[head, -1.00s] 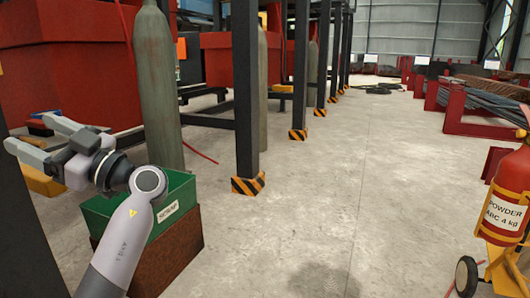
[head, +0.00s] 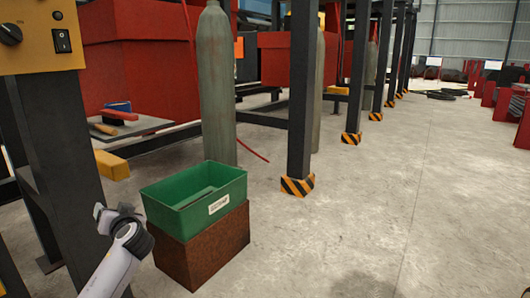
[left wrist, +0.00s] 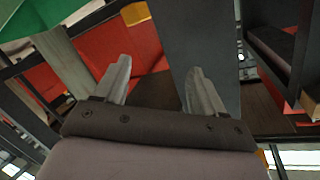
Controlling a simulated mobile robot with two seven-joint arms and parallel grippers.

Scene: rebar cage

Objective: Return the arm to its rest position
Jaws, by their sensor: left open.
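My left arm comes in at the lower left of the head view. Its gripper (head: 103,213) is seen partly end-on, left of the green bin and apart from it. In the left wrist view the two fingers (left wrist: 157,88) stand wide apart with nothing between them. The green bin (head: 172,216) has a white label and sits on a rusty brown block (head: 203,255). Little can be made out inside the bin. My right gripper is in no view.
A yellow control box (head: 40,40) on a dark post stands close at the left. A grey gas cylinder (head: 216,90) and a dark post with a striped foot (head: 298,185) stand behind the bin. A small table (head: 150,138) holds tools.

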